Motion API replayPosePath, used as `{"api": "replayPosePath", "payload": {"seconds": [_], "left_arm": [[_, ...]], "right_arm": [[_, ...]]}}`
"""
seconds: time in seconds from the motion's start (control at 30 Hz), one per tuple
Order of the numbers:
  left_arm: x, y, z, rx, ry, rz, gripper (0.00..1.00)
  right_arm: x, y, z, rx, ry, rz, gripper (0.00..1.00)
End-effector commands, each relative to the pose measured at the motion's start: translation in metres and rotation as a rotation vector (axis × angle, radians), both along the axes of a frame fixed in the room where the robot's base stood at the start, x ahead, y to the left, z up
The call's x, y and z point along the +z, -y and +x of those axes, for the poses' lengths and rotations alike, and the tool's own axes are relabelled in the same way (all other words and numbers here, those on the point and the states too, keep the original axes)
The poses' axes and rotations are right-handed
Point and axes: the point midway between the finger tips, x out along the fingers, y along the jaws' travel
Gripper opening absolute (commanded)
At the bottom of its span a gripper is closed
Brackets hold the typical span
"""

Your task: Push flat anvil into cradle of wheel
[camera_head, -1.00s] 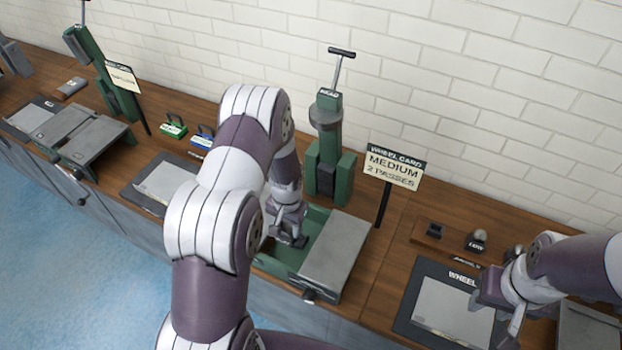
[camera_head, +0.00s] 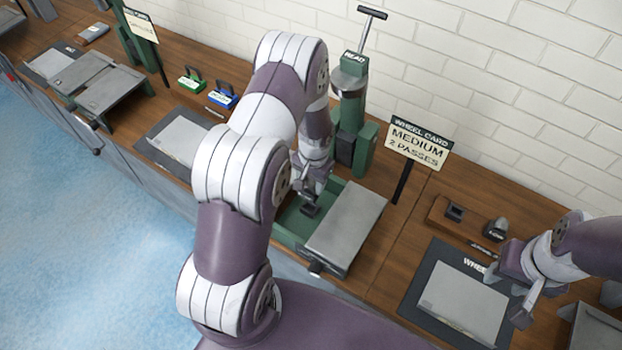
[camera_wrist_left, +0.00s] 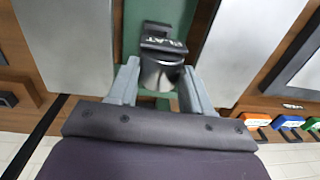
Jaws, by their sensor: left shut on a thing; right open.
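My left gripper (camera_head: 312,196) is shut on the flat anvil (camera_head: 311,210), a dark block on a metal roller. In the left wrist view the anvil (camera_wrist_left: 160,70), labelled FLAT, sits between the two fingers. It is over or in the green cradle (camera_head: 290,222) between the grey plates of the wheel (camera_head: 352,115); I cannot tell if it is seated. The near-left part of the cradle is hidden by my arm. My right gripper (camera_head: 522,290) is open and empty over the right edge of a grey sheet (camera_head: 462,300).
A grey plate (camera_head: 346,228) stands right of the cradle. A wheel card sign (camera_head: 418,145) reads medium, 2 passes. A rack (camera_head: 455,213) and a LOW anvil (camera_head: 496,230) are at right.

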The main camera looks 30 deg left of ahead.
Motion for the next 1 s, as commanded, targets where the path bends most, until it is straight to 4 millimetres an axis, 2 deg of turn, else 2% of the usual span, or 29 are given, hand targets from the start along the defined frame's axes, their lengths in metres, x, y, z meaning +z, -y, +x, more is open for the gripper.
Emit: {"api": "replayPosePath", "payload": {"seconds": [0.03,0.1,0.3,1.0], "left_arm": [[-0.01,0.0,0.001,0.0,0.002,0.0,0.0],[-0.019,0.0,0.001,0.0,0.002,0.001,0.0],[-0.037,0.0,0.001,-0.001,0.002,0.0,0.0],[-0.04,0.0,0.001,-0.002,0.002,0.003,0.0]], "right_arm": [[-0.01,0.0,0.0,0.0,0.0,0.0,0.43],[-0.017,0.0,0.0,0.0,0.0,0.0,0.43],[-0.031,0.0,0.0,0.0,0.0,0.0,0.43],[-0.034,0.0,0.0,0.0,0.0,0.0,0.43]]}}
